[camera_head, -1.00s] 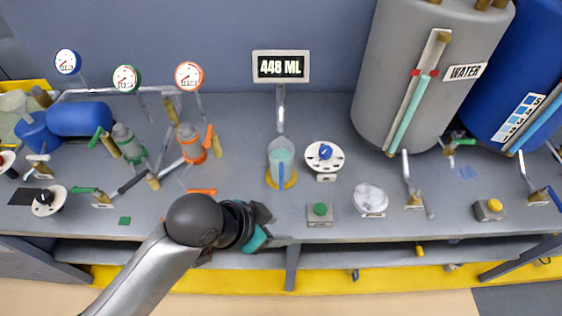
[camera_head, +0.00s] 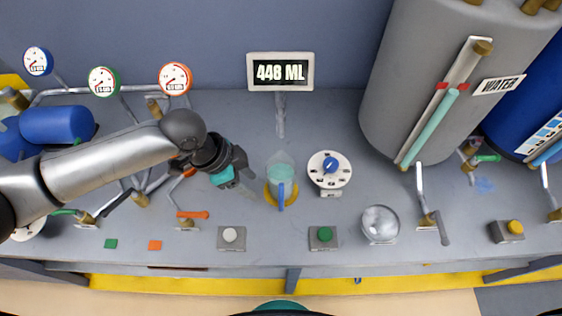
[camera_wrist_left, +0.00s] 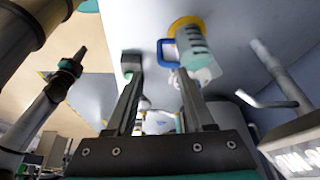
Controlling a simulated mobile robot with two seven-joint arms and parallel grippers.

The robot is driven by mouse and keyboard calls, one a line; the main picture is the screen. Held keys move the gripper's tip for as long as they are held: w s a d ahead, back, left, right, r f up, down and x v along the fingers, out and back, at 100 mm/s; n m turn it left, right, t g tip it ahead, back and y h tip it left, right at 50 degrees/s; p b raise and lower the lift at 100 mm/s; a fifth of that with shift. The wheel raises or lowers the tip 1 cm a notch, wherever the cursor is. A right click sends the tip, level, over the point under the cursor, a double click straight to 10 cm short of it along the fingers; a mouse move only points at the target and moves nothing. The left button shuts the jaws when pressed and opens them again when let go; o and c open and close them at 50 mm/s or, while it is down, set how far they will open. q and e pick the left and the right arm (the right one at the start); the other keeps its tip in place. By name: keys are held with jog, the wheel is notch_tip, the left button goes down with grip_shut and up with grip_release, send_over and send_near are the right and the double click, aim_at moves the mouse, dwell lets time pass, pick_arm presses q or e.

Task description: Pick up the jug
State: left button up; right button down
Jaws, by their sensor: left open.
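The jug (camera_head: 281,172) is a clear vessel with bluish liquid and a blue handle. It stands upright on a round yellow-orange base on the bench, below the display. It also shows in the left wrist view (camera_wrist_left: 193,45), tilted in the picture, with its handle towards the left. My left gripper (camera_head: 248,168) is just left of the jug, apart from it, its fingers pointing towards it. In the left wrist view the fingers (camera_wrist_left: 158,75) are spread with nothing between them. My right gripper is not seen.
A display (camera_head: 280,72) reading 448 ML stands behind the jug. A white dial with a blue knob (camera_head: 330,172) is close on the jug's right. White (camera_head: 231,236) and green (camera_head: 323,236) button boxes sit in front. The grey water tank (camera_head: 405,90) is at back right.

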pick_arm(q)
send_near(280, 203)
notch_tip(280, 203, down, 2)
jog(key=shift+w+b+x, duration=0.15)
jog(key=shift+b+x, duration=0.15)
jog(key=shift+x, duration=2.15)
jog(key=shift+w+b+x, duration=0.15)
jog(key=shift+b+x, duration=0.15)
jog(key=shift+x, duration=2.2)
jog(key=shift+a, duration=0.1)
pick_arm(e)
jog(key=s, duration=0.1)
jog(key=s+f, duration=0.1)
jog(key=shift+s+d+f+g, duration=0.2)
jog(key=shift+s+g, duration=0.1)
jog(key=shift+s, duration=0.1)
pick_arm(q)
grip_shut()
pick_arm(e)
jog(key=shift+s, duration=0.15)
pick_arm(q)
jog(key=shift+w+r, duration=0.1)
